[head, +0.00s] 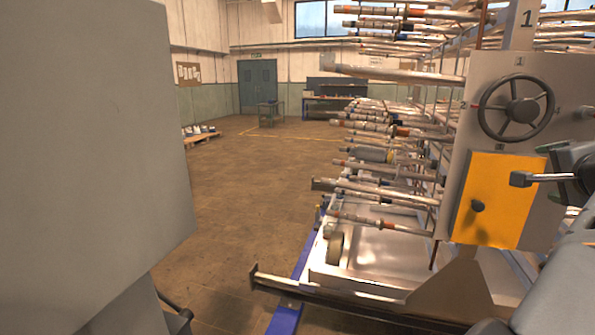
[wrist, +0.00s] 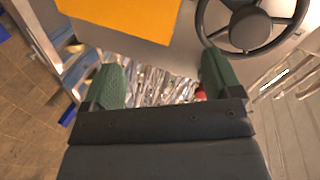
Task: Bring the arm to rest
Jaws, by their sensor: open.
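My gripper (wrist: 163,85) shows in the wrist view with its two green fingers wide apart. Nothing is held between them. Behind the gap, blurred metal rods show. In the wrist view an orange panel (wrist: 125,15) lies beyond the left finger and a dark handwheel (wrist: 252,22) beyond the right one. The fingers appear apart from both, though the depth is hard to judge. In the head view part of my arm (head: 575,275) comes in at the right edge, in front of the machine. The fingertips cannot be made out clearly there.
A light metal cabinet face (head: 490,95) carries the handwheel (head: 516,107) and the orange panel (head: 493,205) close to my arm. A rack of rods (head: 385,160) sticks out left of it. A large grey panel (head: 90,140) blocks the left. Brown floor (head: 245,185) is open between.

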